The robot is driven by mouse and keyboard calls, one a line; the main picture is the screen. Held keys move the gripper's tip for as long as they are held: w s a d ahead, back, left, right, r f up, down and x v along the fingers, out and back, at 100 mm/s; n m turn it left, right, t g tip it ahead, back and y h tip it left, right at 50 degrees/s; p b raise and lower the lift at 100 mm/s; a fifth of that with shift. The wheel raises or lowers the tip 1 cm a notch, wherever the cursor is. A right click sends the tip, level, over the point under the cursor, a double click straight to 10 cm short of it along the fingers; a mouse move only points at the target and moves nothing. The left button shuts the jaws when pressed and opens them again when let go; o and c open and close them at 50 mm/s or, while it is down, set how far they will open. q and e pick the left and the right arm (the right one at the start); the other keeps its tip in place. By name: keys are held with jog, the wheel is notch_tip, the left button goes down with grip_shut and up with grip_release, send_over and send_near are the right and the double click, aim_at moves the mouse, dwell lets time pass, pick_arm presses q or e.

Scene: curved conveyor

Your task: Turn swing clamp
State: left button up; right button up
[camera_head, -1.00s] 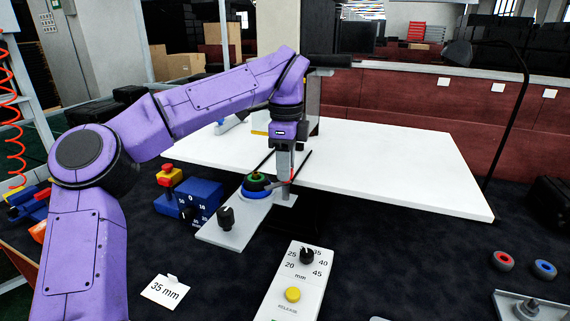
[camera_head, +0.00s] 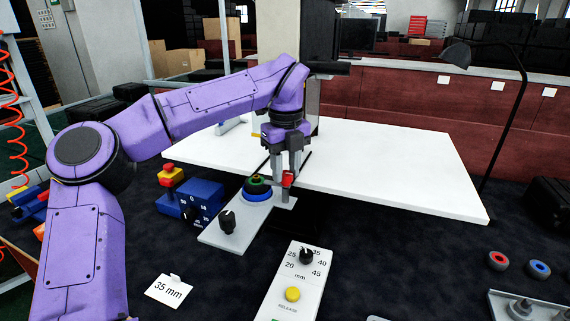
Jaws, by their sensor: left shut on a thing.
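The swing clamp shows as a small red-tipped piece (camera_head: 288,179) at the right side of the grey fixture plate (camera_head: 240,235). My left gripper (camera_head: 286,172) points down over the plate and is shut on the swing clamp; its fingers hide part of it. Just left of it, a stack of rings sits on the plate, with a green and black top (camera_head: 257,184) and a blue ring (camera_head: 257,196) below. I cannot tell whether the clamp touches the stack. My right gripper is not in view.
A black knob (camera_head: 227,221) stands on the plate's near end. A dial panel (camera_head: 293,292) and a "35 mm" card (camera_head: 169,290) lie nearer. The white table (camera_head: 400,170) is mostly clear.

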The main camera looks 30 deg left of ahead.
aim_at(286, 173)
pick_arm(q)
jog(key=shift+m, duration=0.6)
jog(key=o, duration=1)
jog(key=shift+o, duration=0.2)
jog(key=shift+r, duration=0.1)
notch_tip(286, 173, up, 7)
jog(key=shift+r+p, duration=0.15)
jog(key=shift+p, duration=0.4)
